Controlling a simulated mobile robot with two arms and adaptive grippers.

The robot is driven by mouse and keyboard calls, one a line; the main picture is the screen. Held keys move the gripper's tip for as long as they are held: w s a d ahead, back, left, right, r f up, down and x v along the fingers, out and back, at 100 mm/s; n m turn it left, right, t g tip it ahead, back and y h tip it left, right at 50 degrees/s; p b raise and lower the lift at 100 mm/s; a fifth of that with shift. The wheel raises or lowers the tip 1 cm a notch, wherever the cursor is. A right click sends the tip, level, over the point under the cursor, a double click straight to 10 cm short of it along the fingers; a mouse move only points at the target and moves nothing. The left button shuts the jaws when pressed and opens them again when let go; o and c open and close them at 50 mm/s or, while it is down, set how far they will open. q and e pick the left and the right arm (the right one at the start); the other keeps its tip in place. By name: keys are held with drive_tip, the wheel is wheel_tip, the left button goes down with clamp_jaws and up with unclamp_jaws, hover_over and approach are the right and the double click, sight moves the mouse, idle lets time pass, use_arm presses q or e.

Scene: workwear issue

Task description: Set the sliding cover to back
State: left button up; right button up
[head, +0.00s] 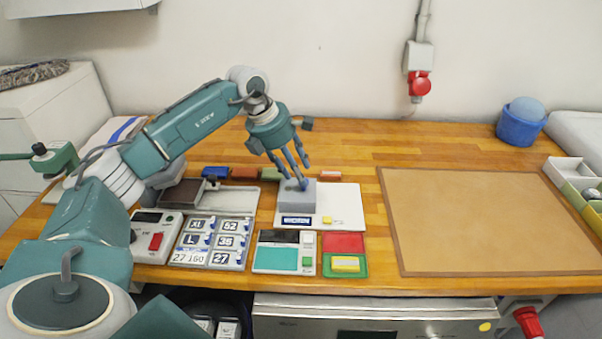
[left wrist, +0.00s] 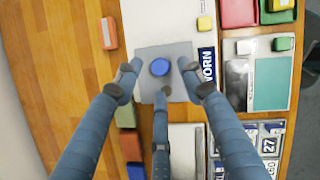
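The sliding cover (head: 299,198) is a grey block with a blue knob (left wrist: 159,67) on top, on a white board (head: 347,203). A dark blue label reading WORN (head: 297,220) shows along its front edge; a small yellow piece (head: 327,219) sits to the label's right. In the left wrist view the cover (left wrist: 178,50) lies under the fingertips. My left gripper (head: 298,176) points down over the cover; its three fingers (left wrist: 160,79) are spread around the knob, with gaps visible between fingertips and knob. Contact with the cover cannot be told. My right gripper is not in view.
Panels with labels (head: 212,242), a teal-screened device (head: 285,260) and red and green pads (head: 344,243) stand in front. Blue, brown, green and orange blocks (head: 245,173) lie behind. A large brown mat (head: 480,215) lies clear at right.

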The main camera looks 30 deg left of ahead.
use_arm(q)
drive_tip(key=shift+x, duration=1.45)
drive_tip(key=shift+c, duration=0.5)
clamp_jaws()
drive_tip(key=w+d, duration=0.2)
drive_tip(key=d, duration=0.1)
drive_tip(key=w+d, duration=0.2)
drive_tip(key=d, duration=0.1)
drive_tip(key=w+d, duration=0.2)
drive_tip(key=d, duration=0.2)
drive_tip(key=shift+w+d+r+b, duration=0.1)
drive_tip(key=shift+w+d+b, duration=0.05)
drive_tip(key=shift+b, duration=0.2)
